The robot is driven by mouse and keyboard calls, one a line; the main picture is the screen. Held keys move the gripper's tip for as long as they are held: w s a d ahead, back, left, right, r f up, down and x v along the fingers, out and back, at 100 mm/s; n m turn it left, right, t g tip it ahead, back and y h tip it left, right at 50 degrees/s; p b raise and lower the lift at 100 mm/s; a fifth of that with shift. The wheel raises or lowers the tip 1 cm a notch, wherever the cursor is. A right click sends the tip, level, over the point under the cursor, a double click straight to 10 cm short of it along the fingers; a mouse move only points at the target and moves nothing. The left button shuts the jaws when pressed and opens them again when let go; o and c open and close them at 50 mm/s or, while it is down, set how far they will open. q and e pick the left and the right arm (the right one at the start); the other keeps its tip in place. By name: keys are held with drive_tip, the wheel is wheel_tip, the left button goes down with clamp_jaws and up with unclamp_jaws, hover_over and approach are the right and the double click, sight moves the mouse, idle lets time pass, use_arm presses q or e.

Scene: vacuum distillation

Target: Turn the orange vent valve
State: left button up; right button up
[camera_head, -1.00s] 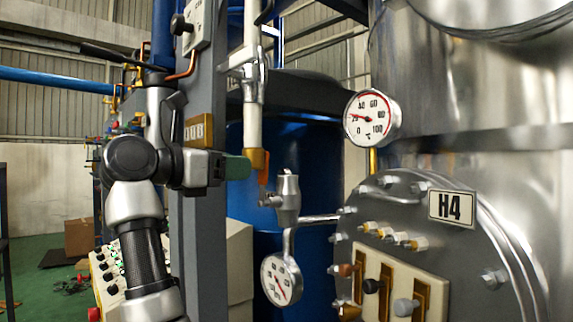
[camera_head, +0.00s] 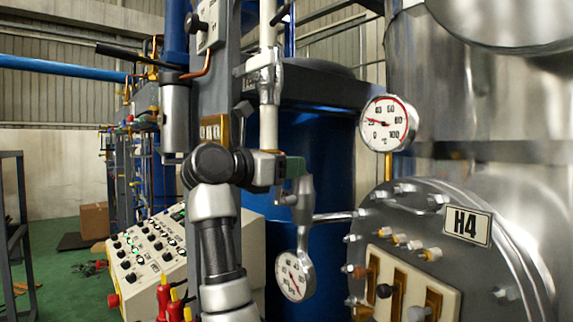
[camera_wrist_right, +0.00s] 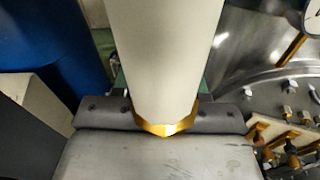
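The orange vent valve is not visible now; the right gripper and the lower end of the white pipe cover its place. The white pipe (camera_head: 269,110) hangs down to my right gripper (camera_head: 292,168), whose green fingertip shows just right of the pipe's end. In the right wrist view the pipe (camera_wrist_right: 165,55) ends in a gold ring (camera_wrist_right: 168,129) in front of the gripper. Bits of green finger show on both sides of the pipe, but the fingertips are hidden behind it. I cannot tell whether they touch or hold the valve. My left gripper is not in view.
A silver fitting with a pressure gauge (camera_head: 294,276) stands close below the gripper. A temperature gauge (camera_head: 388,123) and the round H4 flange (camera_head: 500,235) on a steel vessel are to the right. A grey post (camera_head: 213,90) and a control panel (camera_head: 145,250) are to the left.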

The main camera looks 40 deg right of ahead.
drive_tip(key=shift+d, duration=0.1)
drive_tip(key=c, duration=0.7)
clamp_jaws()
